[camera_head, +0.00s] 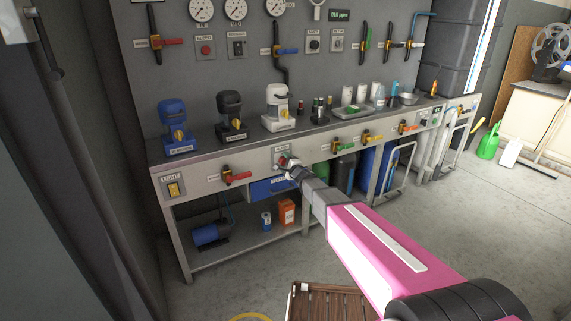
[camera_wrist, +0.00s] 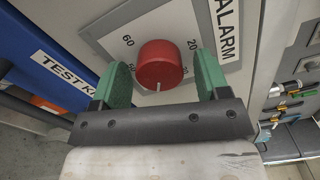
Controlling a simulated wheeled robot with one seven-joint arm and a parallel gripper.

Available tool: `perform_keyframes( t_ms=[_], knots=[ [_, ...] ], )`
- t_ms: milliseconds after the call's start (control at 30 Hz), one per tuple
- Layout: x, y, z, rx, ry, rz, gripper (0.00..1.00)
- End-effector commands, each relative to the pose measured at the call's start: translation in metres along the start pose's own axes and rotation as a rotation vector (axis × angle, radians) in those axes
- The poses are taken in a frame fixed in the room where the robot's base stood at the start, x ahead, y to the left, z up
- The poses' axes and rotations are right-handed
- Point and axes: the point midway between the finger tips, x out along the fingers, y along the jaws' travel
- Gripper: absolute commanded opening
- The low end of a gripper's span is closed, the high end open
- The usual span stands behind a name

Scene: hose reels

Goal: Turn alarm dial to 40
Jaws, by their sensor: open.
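The alarm dial (camera_wrist: 160,64) is a round red knob with a white pointer line. In the wrist view the line points toward the bottom of the picture. It sits on a light plate (camera_wrist: 117,37) with numbers around it, 60 and 20 among them, and an ALARM label (camera_wrist: 225,30) to the right. The number at the pointer's end is hidden. My gripper (camera_wrist: 162,80) is open, with one green finger on each side of the dial. I cannot tell whether the fingers touch it. In the head view my gripper (camera_head: 291,168) is at the bench's front panel and covers much of the dial.
A blue test kit box (camera_wrist: 45,45) is close to the left of my gripper. Coloured valve handles (camera_head: 235,176) stick out along the bench front on both sides. A light switch (camera_head: 173,188) is at the left end. The floor (camera_head: 440,215) right of my arm is clear.

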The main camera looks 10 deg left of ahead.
Motion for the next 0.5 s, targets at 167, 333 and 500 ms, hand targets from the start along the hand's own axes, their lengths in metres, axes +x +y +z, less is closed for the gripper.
perform_keyframes(
  t_ms=[167, 333, 500],
  knots=[
    [-0.003, 0.0, 0.0, 0.0, 0.0, 0.0, 0.69],
    [-0.019, -0.001, 0.001, 0.0, 0.0, 0.0, 0.69],
    [-0.048, -0.001, 0.001, 0.0, 0.001, 0.0, 0.69]
  ],
)
